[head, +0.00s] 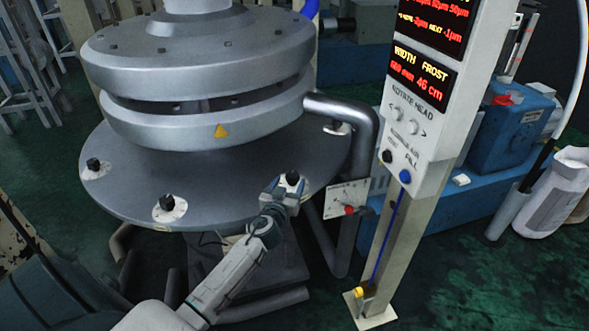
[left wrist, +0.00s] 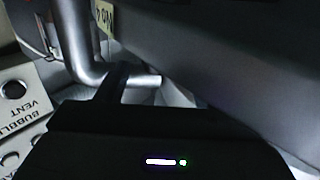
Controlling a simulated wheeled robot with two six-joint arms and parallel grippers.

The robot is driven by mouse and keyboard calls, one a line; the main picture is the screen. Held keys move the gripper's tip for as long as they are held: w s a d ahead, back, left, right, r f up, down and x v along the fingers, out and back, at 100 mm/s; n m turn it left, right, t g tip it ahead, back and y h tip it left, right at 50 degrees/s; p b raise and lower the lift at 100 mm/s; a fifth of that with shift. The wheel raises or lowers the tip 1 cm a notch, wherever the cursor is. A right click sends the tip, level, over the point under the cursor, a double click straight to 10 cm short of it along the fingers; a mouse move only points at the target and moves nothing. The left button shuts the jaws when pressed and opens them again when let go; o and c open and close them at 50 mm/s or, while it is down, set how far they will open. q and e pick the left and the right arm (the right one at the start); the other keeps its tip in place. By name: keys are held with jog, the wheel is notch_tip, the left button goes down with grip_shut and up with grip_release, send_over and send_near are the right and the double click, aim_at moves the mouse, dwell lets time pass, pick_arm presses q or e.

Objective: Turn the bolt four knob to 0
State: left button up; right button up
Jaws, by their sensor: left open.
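The bolt four knob (head: 292,177) is a small black knob on a pale round dial at the front right rim of the grey round plate. My left gripper (head: 287,189) is open at this knob, with its fingertips close around or just in front of it. I cannot tell whether they touch it. The dial is mostly hidden by the gripper, so its setting cannot be read. In the left wrist view a yellow tag reading "No 4" (left wrist: 104,16) shows at the top. The dark gripper body fills the bottom there, and I cannot make out the knob. My right gripper is not in view.
Similar knobs sit at the plate's left (head: 93,165), front (head: 167,204) and right (head: 337,127). A bent silver pipe (head: 368,130) and a small white panel with a red knob (head: 347,198) stand right of my gripper. A control post (head: 425,130) stands further right.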

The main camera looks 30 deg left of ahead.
aim_at(295, 172)
pick_arm(q)
jog(key=x, duration=0.5)
jog(key=shift+f, duration=0.1)
jog(key=shift+w+a+p, duration=0.1)
jog(key=shift+w+p, duration=0.2)
jog(key=shift+w, duration=0.25)
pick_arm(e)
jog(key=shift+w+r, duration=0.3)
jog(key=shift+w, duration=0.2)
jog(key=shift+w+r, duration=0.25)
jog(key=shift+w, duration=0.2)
pick_arm(q)
jog(key=shift+c, duration=0.4)
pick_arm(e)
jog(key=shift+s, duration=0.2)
